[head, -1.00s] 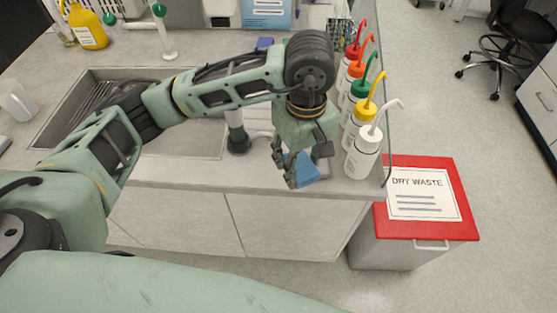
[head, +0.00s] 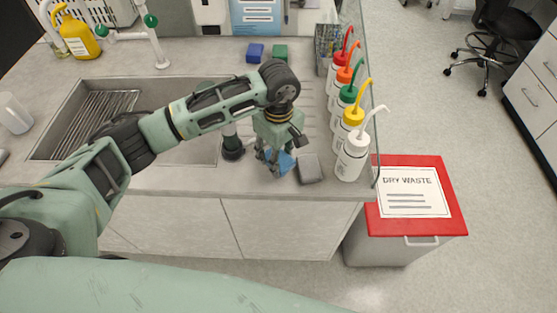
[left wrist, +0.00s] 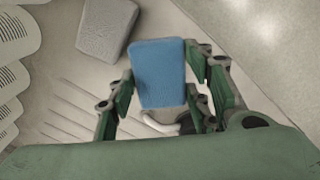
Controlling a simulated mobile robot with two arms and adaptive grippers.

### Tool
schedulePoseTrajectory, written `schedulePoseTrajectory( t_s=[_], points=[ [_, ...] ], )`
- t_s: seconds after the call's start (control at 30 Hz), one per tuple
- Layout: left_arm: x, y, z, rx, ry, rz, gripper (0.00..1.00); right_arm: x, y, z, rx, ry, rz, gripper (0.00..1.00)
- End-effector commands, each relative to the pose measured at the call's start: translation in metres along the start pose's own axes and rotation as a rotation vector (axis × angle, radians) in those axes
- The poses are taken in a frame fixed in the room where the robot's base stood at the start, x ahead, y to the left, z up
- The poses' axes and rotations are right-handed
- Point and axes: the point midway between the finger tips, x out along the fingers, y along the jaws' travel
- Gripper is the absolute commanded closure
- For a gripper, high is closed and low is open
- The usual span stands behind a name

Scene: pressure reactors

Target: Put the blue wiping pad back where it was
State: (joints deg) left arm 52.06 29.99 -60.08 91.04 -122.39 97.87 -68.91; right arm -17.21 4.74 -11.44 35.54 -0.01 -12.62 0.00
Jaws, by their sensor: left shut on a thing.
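In the head view the fingers hide part of the pad. I cannot tell whether its lower edge touches the counter. My right gripper is not in view.
A grey pad (head: 310,168) lies just right of the blue one. Several wash bottles (head: 352,158) line the right edge by a clear panel. Small blue (head: 255,53) and green (head: 280,53) blocks lie behind.

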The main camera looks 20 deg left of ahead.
Motion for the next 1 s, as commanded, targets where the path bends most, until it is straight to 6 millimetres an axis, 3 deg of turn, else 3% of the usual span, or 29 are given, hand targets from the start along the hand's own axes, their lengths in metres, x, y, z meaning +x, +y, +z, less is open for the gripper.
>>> schedulePoseTrajectory(
  t_s=[0.3, 0.67, 0.7, 0.9, 1.0],
  points=[
    [0.036, -0.001, 0.001, 0.0, -0.002, -0.002, 0.79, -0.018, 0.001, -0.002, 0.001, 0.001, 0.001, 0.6],
    [0.043, 0.0, 0.001, 0.0, -0.001, 0.0, 0.79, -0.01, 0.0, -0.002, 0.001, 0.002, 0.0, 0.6],
    [0.041, 0.0, 0.001, 0.0, -0.001, 0.0, 0.52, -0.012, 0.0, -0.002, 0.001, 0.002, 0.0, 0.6],
    [0.041, 0.0, 0.001, 0.0, -0.001, -0.001, 0.35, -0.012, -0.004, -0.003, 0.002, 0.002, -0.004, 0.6],
    [0.041, 0.0, 0.001, 0.0, -0.001, -0.001, 0.35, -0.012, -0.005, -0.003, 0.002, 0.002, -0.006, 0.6]
  ],
)
